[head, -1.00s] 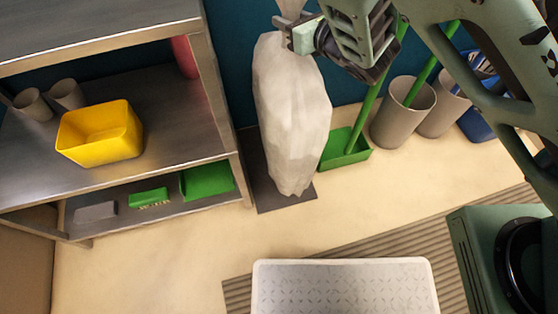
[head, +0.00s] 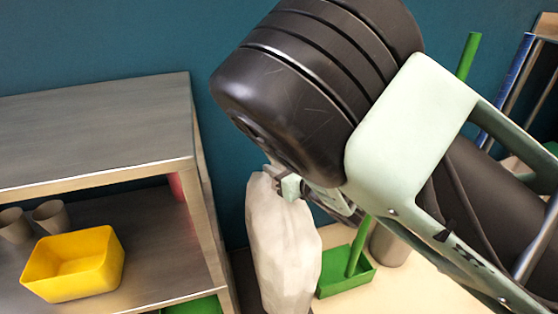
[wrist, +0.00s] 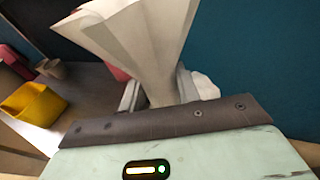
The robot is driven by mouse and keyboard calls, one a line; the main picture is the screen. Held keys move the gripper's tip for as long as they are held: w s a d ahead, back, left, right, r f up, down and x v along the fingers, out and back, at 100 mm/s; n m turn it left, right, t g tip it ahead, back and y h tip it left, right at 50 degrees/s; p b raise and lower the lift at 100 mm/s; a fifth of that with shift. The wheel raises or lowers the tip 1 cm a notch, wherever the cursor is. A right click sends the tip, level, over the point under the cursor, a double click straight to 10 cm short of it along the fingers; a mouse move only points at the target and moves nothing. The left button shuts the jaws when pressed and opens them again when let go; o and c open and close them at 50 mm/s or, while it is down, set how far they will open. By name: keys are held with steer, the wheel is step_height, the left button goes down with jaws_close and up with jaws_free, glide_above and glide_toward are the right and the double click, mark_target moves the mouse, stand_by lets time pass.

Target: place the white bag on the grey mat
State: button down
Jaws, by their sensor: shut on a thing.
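The white bag (head: 278,235) is tall and faceted and hangs upright right of the shelf in the head view. Its bottom is cut off by the picture's lower edge. My gripper (head: 278,182) is shut on the gathered neck at its top. In the wrist view my gripper (wrist: 165,98) pinches the neck, and the bag's top (wrist: 140,30) flares out beyond the jaws. A dark strip of the grey mat (head: 242,280) shows on the floor left of the bag. The bag hides the rest, so I cannot tell whether it touches the mat.
A metal shelf (head: 95,130) stands close on the left, holding a yellow bin (head: 75,265) and grey cups (head: 50,217). A blue wall is at the back.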

steer(key=shift+f+b, duration=0.55)
steer(key=shift+f, duration=1.1)
steer(key=c, duration=1)
jaws_free()
steer(key=shift+f, duration=0.15)
